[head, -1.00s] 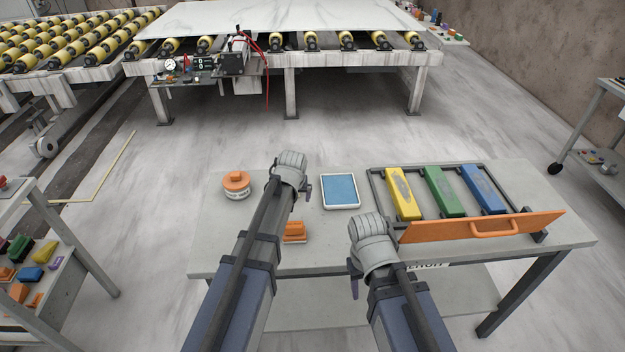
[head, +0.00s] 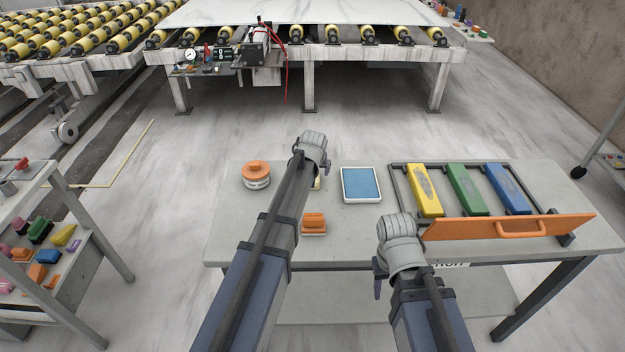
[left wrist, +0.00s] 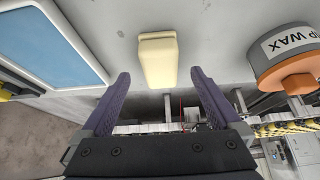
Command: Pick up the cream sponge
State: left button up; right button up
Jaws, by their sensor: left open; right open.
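The cream sponge (left wrist: 158,62) lies on the grey table in the left wrist view. In the head view only a small sliver of it (head: 317,183) shows beside my left wrist, which hides the rest. My left gripper (left wrist: 160,76) is open and empty, its two purple fingers pointing toward the sponge, one to each side of its near end in the picture. The fingers do not appear to touch it. My right gripper (head: 378,280) hangs at the table's front edge, open, with only one purple finger clearly showing.
A wax tin with an orange lid (head: 256,175) stands left of the sponge, and a blue-topped white tray (head: 361,185) right of it. An orange block (head: 313,222) is nearer. A rack (head: 394,185) of yellow, green and blue bars sits behind an orange handled panel (head: 510,228).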

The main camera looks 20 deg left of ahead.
pick_arm(q)
jog(key=b+x, duration=0.1)
jog(key=x, duration=0.1)
jog(key=b+x, duration=0.2)
jog(key=shift+w+a+f, duration=0.15)
jog(key=shift+w+f, duration=0.05)
jog(key=shift+w, duration=0.25)
jog(key=shift+r, duration=0.1)
jog(key=c, duration=1.4)
notch_tip(320, 180, up, 10)
jog(key=p, duration=1)
